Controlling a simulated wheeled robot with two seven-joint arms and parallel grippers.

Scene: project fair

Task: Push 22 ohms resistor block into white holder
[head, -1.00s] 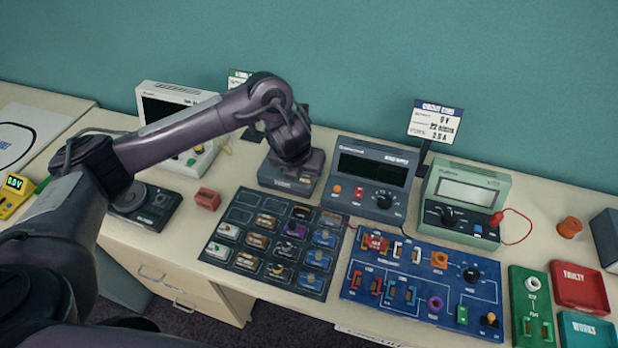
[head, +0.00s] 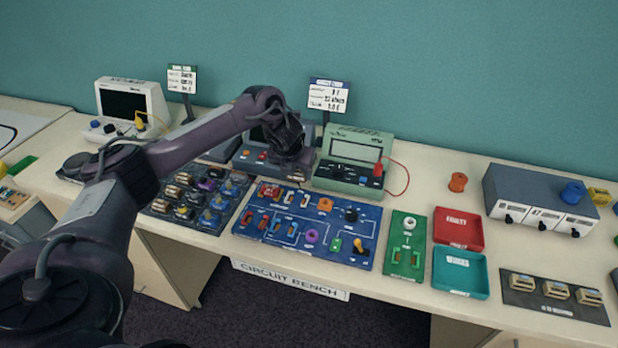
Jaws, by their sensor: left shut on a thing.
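My left gripper (head: 293,172) is in front of the grey power supply, above the back edge of the blue circuit board (head: 345,247). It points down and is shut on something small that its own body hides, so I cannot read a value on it. White holders (head: 289,197) stand in the board's top row, just below the gripper in the picture. A red block (head: 268,192) sits at that row's left end. The dark tray (head: 190,222) of resistor blocks lies left of the board, partly behind my arm. The 22 ohms label is not readable. My right gripper is out of view.
A green meter (head: 352,160) with a red lead stands behind the board. A green tester (head: 405,245), a red tray (head: 459,216) and a teal tray (head: 438,283) lie to the right. A label stand (head: 328,96) rises behind.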

